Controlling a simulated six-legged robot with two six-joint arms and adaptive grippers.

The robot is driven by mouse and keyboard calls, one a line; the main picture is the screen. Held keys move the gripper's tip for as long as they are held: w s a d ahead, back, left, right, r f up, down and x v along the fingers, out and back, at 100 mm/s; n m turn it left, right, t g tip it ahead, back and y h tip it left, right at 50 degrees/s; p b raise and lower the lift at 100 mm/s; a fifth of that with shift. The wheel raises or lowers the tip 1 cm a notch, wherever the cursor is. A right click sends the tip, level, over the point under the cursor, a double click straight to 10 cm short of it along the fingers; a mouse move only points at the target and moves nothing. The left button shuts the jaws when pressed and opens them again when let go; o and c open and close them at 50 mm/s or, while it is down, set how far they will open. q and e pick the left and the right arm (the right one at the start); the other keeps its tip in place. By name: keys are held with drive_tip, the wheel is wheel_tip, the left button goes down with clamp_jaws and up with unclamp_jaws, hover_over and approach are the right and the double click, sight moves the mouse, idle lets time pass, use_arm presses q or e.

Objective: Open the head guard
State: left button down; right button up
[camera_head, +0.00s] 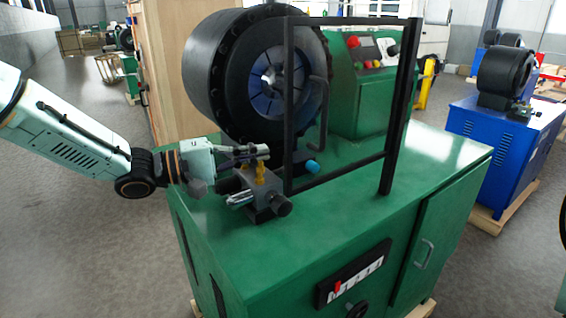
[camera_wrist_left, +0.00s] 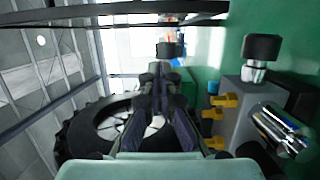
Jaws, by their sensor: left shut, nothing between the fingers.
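The head guard (camera_head: 289,110) is a black rectangular frame standing in front of the crimper head (camera_head: 225,70), hinged side at the thick black post (camera_head: 400,110) on the right. A bent dark handle (camera_head: 323,100) shows inside the frame. My left gripper (camera_head: 262,153) is shut and empty, just left of the guard's lower left part, above the valve block. I cannot tell whether it touches the frame. In the left wrist view the shut fingers (camera_wrist_left: 158,100) point up the picture, and dark bars, likely the guard (camera_wrist_left: 110,20), cross the top. My right gripper is not seen.
The valve block (camera_head: 265,200) with yellow fittings and a black knob sits close below my left gripper; it also shows in the left wrist view (camera_wrist_left: 235,110). The green cabinet top (camera_head: 345,220) is clear in front. A green control box (camera_head: 375,95) stands behind the guard.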

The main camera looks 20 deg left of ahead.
use_arm(q)
drive_tip(key=shift+s+d+r, duration=0.1)
drive_tip(key=shift+s+d, duration=0.05)
drive_tip(key=shift+d, duration=0.75)
drive_tip(key=shift+s+d+f, duration=0.1)
drive_tip(key=shift+s+d, duration=0.1)
drive_tip(key=shift+d, duration=0.7)
drive_tip(key=shift+s+d+r, duration=0.1)
drive_tip(key=shift+s+d, duration=0.05)
drive_tip(key=shift+d, duration=0.75)
